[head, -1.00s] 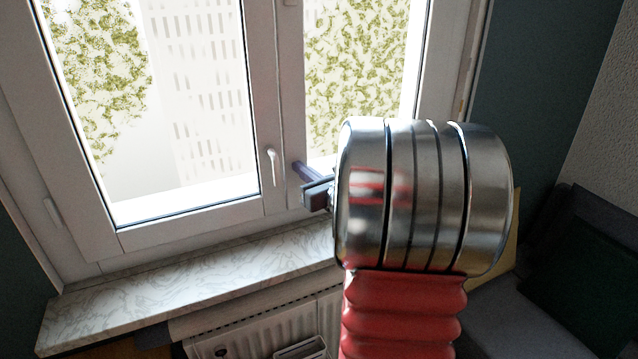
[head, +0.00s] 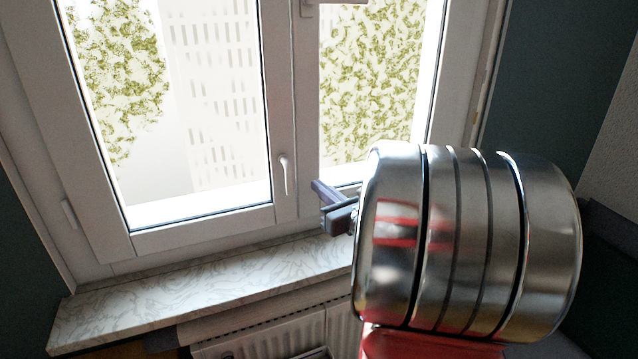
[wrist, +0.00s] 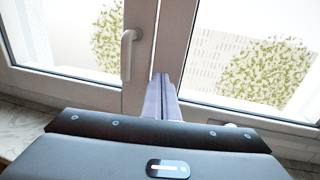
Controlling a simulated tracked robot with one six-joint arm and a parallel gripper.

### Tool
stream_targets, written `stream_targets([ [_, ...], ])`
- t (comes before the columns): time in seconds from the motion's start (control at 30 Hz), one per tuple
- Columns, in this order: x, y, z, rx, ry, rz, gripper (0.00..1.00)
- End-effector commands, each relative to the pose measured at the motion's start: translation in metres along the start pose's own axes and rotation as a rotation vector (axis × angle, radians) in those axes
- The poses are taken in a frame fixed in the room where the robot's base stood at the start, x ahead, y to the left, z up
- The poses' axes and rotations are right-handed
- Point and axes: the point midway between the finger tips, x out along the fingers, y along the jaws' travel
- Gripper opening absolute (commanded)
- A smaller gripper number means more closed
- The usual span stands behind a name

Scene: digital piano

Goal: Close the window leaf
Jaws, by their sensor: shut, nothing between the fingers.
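The left window leaf (head: 165,238) is white-framed and glazed, with a white handle (head: 284,175) pointing down on its right side. It looks flush or nearly flush with the middle post; I cannot tell whether a small gap remains. The handle also shows in the wrist view (wrist: 128,52), left of my fingers. My gripper (head: 318,188) is shut and empty, just right of the handle in the head view, by the lower middle of the window. In the wrist view my gripper (wrist: 162,80) points at the white uprights between the panes. Contact with the frame cannot be told.
A marbled sill (head: 190,293) runs below the window, with a white radiator (head: 265,335) under it. The right pane (head: 370,85) is partly hidden behind my arm. A dark wall (head: 545,85) stands at the right. The sill's visible part is clear.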

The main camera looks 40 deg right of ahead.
Motion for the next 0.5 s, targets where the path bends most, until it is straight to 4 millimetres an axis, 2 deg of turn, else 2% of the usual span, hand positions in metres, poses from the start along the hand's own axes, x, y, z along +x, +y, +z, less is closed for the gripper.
stream_targets([
  [0.1, -0.024, 0.001, 0.001, -0.001, -0.001, -0.005, 0.0],
  [0.3, -0.058, 0.006, 0.001, -0.001, -0.001, -0.006, 0.0],
  [0.5, -0.08, 0.011, 0.0, -0.001, -0.002, -0.005, 0.0],
])
